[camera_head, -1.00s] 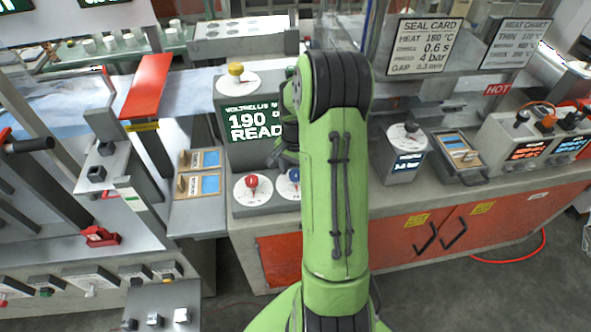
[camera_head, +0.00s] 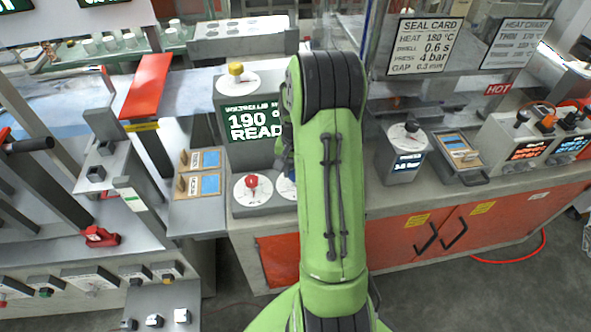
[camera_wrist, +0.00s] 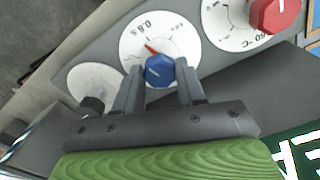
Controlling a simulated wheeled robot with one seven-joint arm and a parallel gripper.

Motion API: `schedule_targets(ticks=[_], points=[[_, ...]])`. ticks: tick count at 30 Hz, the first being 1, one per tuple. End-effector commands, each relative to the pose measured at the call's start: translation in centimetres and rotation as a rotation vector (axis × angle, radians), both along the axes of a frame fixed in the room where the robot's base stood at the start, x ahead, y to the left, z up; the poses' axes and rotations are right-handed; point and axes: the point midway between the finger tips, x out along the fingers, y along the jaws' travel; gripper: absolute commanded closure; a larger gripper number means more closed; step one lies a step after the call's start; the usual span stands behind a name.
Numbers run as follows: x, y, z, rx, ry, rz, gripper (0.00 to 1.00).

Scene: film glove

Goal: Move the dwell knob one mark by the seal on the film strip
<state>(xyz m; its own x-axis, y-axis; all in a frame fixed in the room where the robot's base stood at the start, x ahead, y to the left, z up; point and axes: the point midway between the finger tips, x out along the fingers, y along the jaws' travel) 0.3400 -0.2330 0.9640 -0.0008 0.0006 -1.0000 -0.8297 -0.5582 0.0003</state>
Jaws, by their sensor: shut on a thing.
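The blue dwell knob (camera_wrist: 160,70) sits on a white dial (camera_wrist: 180,42) marked 0.8 s in the wrist view. A red pointer on that dial points up and left, near the 0.8 label. My gripper (camera_wrist: 160,82) has one finger on each side of the blue knob and is shut on it. The seal card (camera_head: 424,46) at the upper right reads dwell 0.6 s.
A red knob (camera_head: 252,181) on a °C dial stands close beside the blue one; it also shows in the wrist view (camera_wrist: 274,14). A black knob (camera_wrist: 93,104) is on the other side. The green screen (camera_head: 252,124) reads 190. A yellow knob (camera_head: 236,69) stands above.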

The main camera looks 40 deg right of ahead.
Motion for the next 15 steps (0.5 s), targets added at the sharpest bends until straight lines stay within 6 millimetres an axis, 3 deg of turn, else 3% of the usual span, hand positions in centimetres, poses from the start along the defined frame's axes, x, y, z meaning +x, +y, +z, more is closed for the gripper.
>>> schedule_targets(ticks=[15], points=[[0.09,-0.04,0.11,-0.003,-0.003,0.474,0.91]])
